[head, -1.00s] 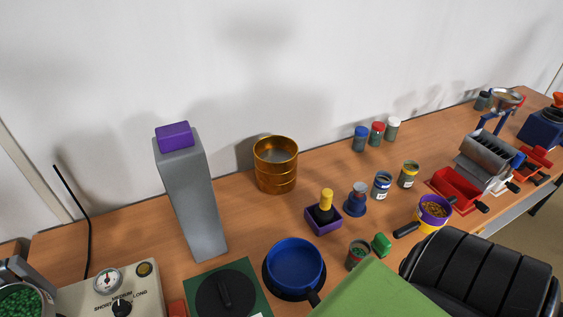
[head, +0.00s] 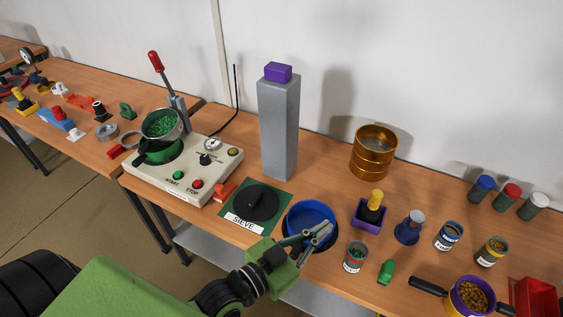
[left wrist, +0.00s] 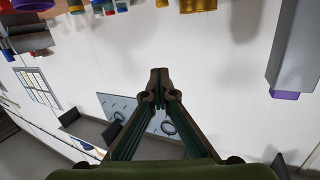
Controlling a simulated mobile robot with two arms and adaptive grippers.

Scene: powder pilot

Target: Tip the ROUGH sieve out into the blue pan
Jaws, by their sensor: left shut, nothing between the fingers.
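The blue pan (head: 305,213) stands near the table's front edge, right of a green mat marked SIEVE. My left gripper (head: 326,230) is shut and empty. In the head view its fingers overlap the pan's right front part; I cannot tell whether they touch. The left wrist view shows the fingertips (left wrist: 158,80) together. No ROUGH label is readable. A metal bowl with green granules (head: 160,123) sits on the beige shaker at the left. A purple-rimmed sieve-like vessel with brown pieces (head: 472,294) stands at the lower right. My right gripper is not in view.
A tall grey column (head: 278,130) with a purple top stands behind the pan. Brass stacked rings (head: 373,152) stand behind right. A purple box with a yellow-handled tool (head: 369,215), a red-labelled jar (head: 354,257) and a green block (head: 386,271) crowd the pan's right.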

